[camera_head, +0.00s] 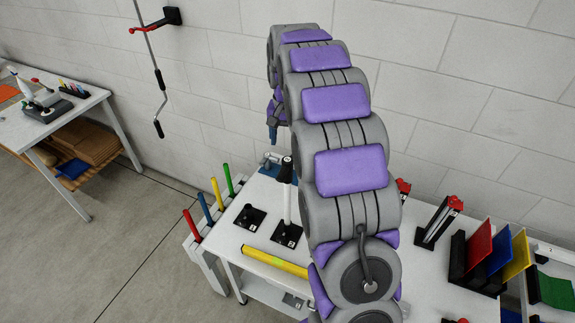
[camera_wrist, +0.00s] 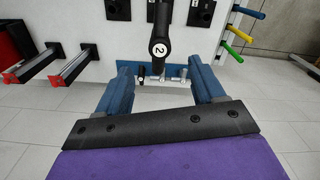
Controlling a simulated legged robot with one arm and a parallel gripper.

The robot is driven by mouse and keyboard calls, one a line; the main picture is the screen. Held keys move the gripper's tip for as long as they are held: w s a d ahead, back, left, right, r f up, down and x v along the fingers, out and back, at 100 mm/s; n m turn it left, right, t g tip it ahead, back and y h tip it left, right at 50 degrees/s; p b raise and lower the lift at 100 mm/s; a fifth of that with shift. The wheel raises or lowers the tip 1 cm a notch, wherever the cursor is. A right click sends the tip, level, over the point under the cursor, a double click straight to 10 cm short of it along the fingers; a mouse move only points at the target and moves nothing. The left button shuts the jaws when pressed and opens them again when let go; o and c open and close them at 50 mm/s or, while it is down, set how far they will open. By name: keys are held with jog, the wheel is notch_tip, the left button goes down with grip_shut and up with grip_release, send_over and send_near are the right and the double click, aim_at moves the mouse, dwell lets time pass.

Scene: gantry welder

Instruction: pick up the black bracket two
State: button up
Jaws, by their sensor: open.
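A black bracket marked with a white "2" (camera_wrist: 159,48) shows in the wrist view, its dark arm reaching down from the top edge. It lies between the two fingers of my gripper (camera_wrist: 161,70), with a visible gap on each side. My gripper is open and holds nothing. In the head view my gripper (camera_head: 274,131) is partly hidden behind my arm, above the back edge of the table. A white post with a black top (camera_head: 287,170) stands below it; I cannot read a number there.
The white table (camera_head: 262,196) carries black bases (camera_head: 249,217), a yellow bar (camera_head: 275,262) and a blue-and-silver tool (camera_head: 271,160). Coloured rods (camera_head: 217,193) stand at its left edge. Red, blue and yellow plates (camera_head: 479,245) stand at right. A wall is close behind.

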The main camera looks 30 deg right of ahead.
aim_at(287, 160)
notch_tip(287, 160, down, 6)
jog(key=shift+f+p, duration=0.15)
jog(key=shift+p, duration=0.3)
notch_tip(287, 160, down, 5)
jog(key=shift+p, duration=0.65)
jog(key=shift+d, duration=0.1)
grip_shut()
